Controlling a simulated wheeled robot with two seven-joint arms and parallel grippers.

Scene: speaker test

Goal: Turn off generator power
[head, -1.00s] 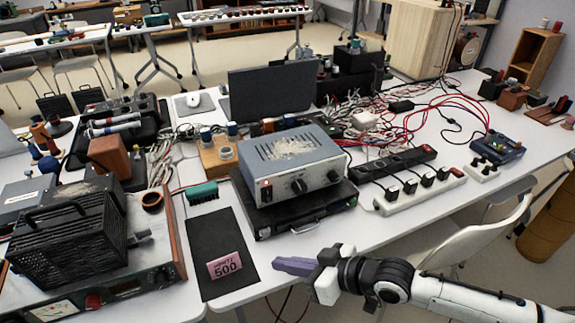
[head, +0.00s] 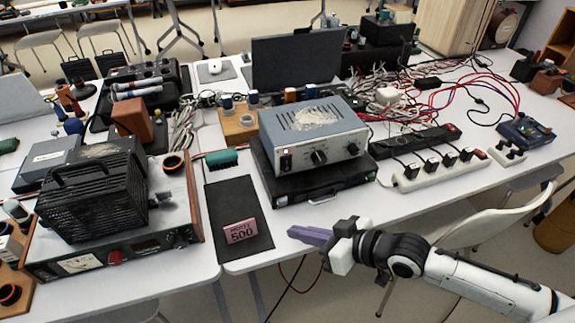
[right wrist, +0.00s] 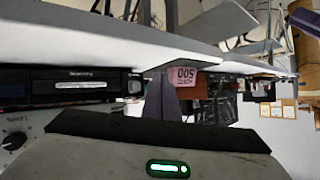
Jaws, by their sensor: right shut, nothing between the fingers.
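My right gripper (head: 308,236) is in front of and below the case at the table's front edge, apart from both. Its purple-grey fingers are shut and empty. My left gripper is out of view.
A pink "500" block (head: 240,231) lies on a black mat (head: 228,201) left of my gripper. A white power strip (head: 440,172) and a chair (head: 500,215) are at the right. A black cage-like device (head: 95,198) fills the left. Cables crowd the back.

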